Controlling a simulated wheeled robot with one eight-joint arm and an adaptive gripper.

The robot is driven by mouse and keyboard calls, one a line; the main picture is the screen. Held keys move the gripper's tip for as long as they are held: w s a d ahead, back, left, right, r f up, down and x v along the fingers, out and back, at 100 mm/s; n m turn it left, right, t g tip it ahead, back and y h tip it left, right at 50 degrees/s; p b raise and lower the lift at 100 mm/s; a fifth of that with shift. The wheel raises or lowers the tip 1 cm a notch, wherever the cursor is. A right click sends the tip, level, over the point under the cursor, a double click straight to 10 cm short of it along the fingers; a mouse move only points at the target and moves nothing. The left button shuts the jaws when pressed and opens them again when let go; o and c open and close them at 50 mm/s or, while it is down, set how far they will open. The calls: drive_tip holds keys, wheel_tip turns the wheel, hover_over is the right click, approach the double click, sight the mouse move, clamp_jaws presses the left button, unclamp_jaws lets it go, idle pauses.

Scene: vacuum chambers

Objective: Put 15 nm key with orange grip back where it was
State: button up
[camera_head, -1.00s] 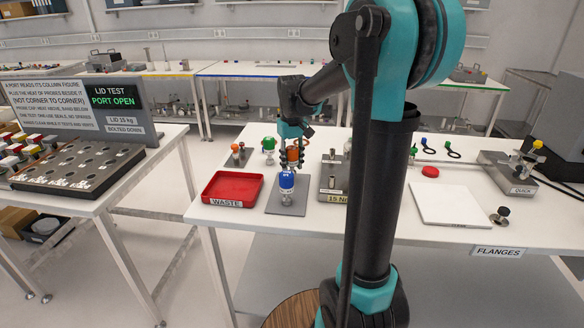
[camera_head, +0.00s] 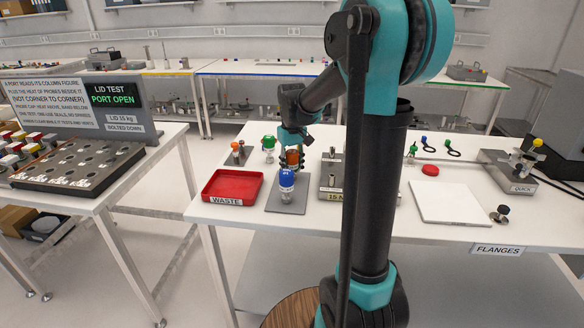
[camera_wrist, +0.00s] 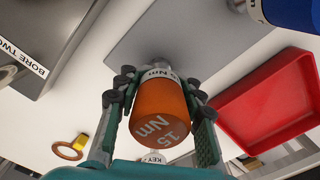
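The 15 nm key with the orange grip (camera_head: 292,157) is between the fingers of my gripper (camera_head: 291,160), at the back of the grey plate (camera_head: 290,208). In the wrist view the orange grip (camera_wrist: 160,112) reads "15 Nm", and both fingers of my gripper (camera_wrist: 160,120) press on its sides. The key's metal end points at the grey plate (camera_wrist: 150,35); I cannot tell whether it touches. A blue-grip key (camera_head: 287,179) stands upright on the plate's front half, and its blue grip shows in the wrist view's corner (camera_wrist: 290,10).
The red waste tray (camera_head: 232,200) is left of the plate. A green-topped key (camera_head: 268,143) stands behind, left of my gripper. A steel block (camera_head: 329,172) is close on the right, partly behind my arm. A white pad (camera_head: 447,203) lies farther right.

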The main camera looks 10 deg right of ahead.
sight(292, 151)
drive_tip(key=o, duration=0.4)
drive_tip(key=shift+o, duration=0.2)
drive_tip(key=shift+r, duration=0.15)
wheel_tip(292, 151, up, 13)
idle(0.4)
